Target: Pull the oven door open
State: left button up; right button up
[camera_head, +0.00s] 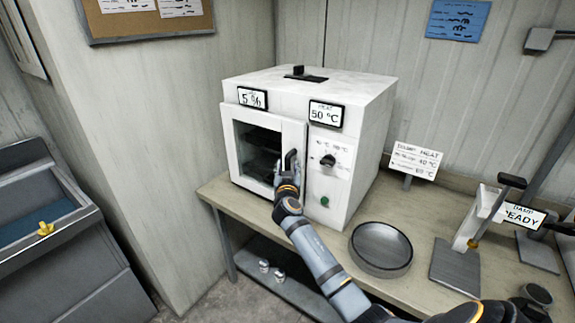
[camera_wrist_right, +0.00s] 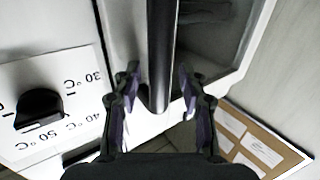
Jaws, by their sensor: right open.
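The white oven (camera_head: 350,110) stands on the bench against the back wall. Its door (camera_head: 238,165) has a dark window and looks shut in the head view. The dark upright bar handle (camera_wrist_right: 160,60) is on the door's right side. My right gripper (camera_head: 289,165) is at the handle in the head view and hides part of it. In the right wrist view, my right gripper (camera_wrist_right: 158,90) is open, with one finger on each side of the handle and gaps showing between. My left gripper is in neither view.
Right of the door are a dial (camera_head: 328,160) and a green button (camera_head: 325,201). A round metal pan (camera_head: 381,248) sits on the bench (camera_head: 430,225) before the oven. A small sign (camera_head: 415,160) and a stand device (camera_head: 480,225) are further right.

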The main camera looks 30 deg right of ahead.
jog(key=shift+w, duration=0.1)
grip_shut()
jog(key=shift+f, duration=0.1)
dwell(0.3)
